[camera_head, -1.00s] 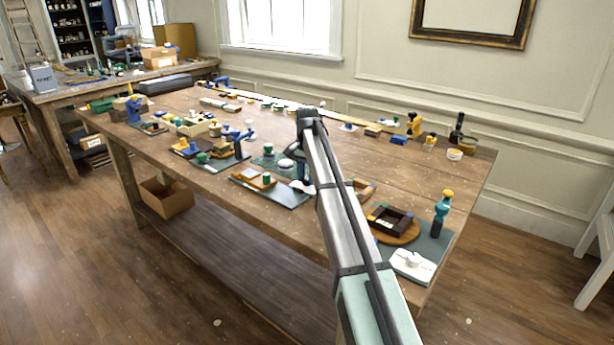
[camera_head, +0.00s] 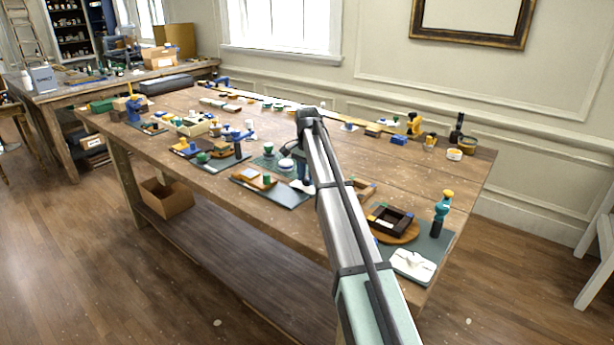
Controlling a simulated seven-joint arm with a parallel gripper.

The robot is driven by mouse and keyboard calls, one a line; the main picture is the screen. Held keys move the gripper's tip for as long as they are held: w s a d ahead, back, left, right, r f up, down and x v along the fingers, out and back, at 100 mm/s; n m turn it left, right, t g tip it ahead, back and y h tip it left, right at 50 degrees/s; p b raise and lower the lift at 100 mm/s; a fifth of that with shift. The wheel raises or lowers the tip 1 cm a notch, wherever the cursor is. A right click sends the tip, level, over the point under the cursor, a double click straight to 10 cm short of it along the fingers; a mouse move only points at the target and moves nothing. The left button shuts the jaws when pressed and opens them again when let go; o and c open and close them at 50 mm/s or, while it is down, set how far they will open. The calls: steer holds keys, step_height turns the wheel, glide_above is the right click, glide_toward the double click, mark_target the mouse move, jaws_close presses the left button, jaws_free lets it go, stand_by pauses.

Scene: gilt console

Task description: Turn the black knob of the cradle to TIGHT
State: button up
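My gripper (camera_head: 301,178) points down over the middle of the long wooden table, mostly hidden behind my own arm. Its fingers are too small and covered to show whether they are open or hold anything. A small white piece (camera_head: 301,187) shows right beside the fingertips; I cannot tell whether they touch it. A round pale piece (camera_head: 286,164) stands just left of the gripper on a green mat. I cannot make out a black knob or a TIGHT mark. A dark square frame on a round wooden base (camera_head: 391,222) sits to the right; I cannot tell whether it is the cradle.
A dark board with wooden and green pieces (camera_head: 270,188) lies left of the gripper. A teal, yellow-topped tool (camera_head: 441,212) and a white block (camera_head: 412,264) stand at the right end.

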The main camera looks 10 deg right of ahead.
mark_target(307, 179)
steer(key=o, duration=0.3)
steer(key=shift+o, duration=0.2)
steer(key=shift+r, duration=0.1)
step_height(307, 179, up, 14)
stand_by(0.5)
steer(key=shift+f, duration=0.2)
